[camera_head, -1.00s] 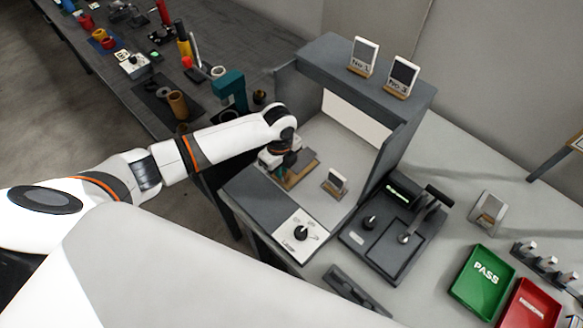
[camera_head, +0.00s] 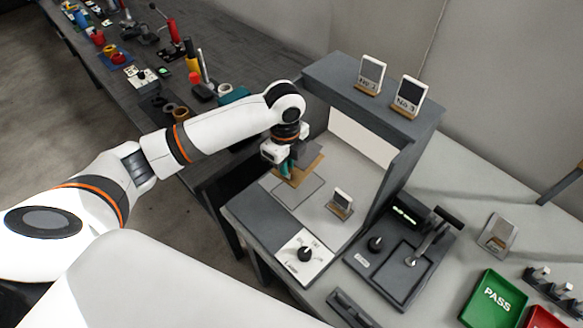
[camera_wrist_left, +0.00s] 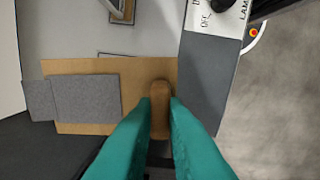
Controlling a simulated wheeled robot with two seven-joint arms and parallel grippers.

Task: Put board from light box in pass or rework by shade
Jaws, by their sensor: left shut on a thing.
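My left gripper (camera_head: 284,166) is inside the grey light box (camera_head: 335,76), its teal fingers shut on the brown handle of the tan board (camera_head: 306,169). In the left wrist view the fingers (camera_wrist_left: 158,108) pinch this handle, and the board (camera_wrist_left: 142,75) carries grey patches. The board appears raised above a thin outlined spot on the box floor. The green PASS tray (camera_head: 483,315) and a red tray (camera_head: 541,319), cut off by the frame edge, stand at the lower right. My right gripper is out of view.
A small framed sample (camera_head: 342,199) stands inside the box; samples No 1 (camera_head: 371,73) and No 3 (camera_head: 409,95) stand on its roof. A lamp knob panel (camera_head: 304,255) is in front. A dark device with a lever (camera_head: 405,262) stands between box and trays.

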